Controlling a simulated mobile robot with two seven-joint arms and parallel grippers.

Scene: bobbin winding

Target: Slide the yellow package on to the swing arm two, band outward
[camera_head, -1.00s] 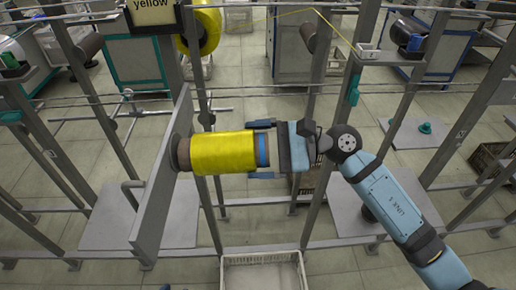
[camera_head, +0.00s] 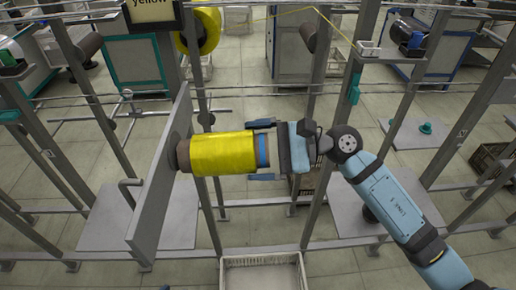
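The yellow package (camera_head: 223,154) lies sideways, with a bare grey-brown core end (camera_head: 183,156) at its left and a blue band (camera_head: 263,151) at its right end. Its left end is right at the grey plate of the swing arm (camera_head: 160,180); I cannot tell whether it touches. My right gripper (camera_head: 264,151) reaches in from the right, with one finger above and one below the banded core end. Whether the fingers press on the core is hard to see. My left gripper is not in view.
A white crate (camera_head: 263,258) stands on the floor below. Another yellow package (camera_head: 204,30) hangs behind, next to a "yellow" sign (camera_head: 153,10). Metal posts (camera_head: 322,130) and rails surround the work spot. A dark crate (camera_head: 490,160) stands at the right.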

